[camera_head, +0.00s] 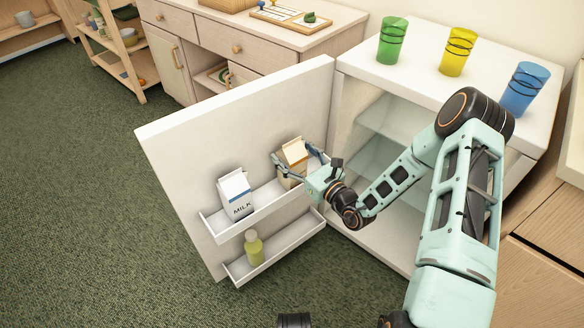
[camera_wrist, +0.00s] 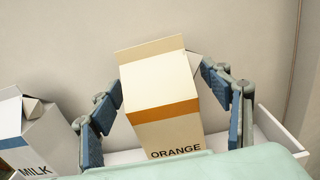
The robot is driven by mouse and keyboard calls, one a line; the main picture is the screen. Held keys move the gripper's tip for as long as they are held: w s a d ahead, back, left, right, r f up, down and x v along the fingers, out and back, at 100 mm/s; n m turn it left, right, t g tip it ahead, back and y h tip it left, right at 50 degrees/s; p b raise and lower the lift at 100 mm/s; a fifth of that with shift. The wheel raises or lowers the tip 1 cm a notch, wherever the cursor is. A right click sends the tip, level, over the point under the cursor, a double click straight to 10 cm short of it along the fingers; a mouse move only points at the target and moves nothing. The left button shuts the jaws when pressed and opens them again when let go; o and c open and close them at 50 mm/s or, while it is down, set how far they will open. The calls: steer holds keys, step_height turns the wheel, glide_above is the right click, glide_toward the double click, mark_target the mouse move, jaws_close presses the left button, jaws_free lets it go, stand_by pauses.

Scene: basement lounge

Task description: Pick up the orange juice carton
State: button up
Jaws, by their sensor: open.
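The orange juice carton (camera_head: 292,160) is cream with an orange band and stands in the upper shelf of the open fridge door. In the wrist view the carton (camera_wrist: 165,95), lettered "ORANGE", fills the middle of the picture. My gripper (camera_head: 299,158) is open, with one finger on each side of the carton. In the wrist view the blue-padded fingers of my gripper (camera_wrist: 166,105) flank it. A gap shows at the left finger; the right finger is close to the carton's upper side, and I cannot tell whether it touches. The carton's base is hidden.
A milk carton (camera_head: 235,195) stands left of the orange carton on the same door shelf (camera_head: 213,229). A green bottle (camera_head: 253,247) stands on the lower door shelf. Green (camera_head: 392,42), yellow (camera_head: 457,52) and blue (camera_head: 524,90) cups stand on the fridge top. Open carpet lies left of the door.

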steer(key=shift+r, duration=0.1)
jaws_close()
stand_by(0.3)
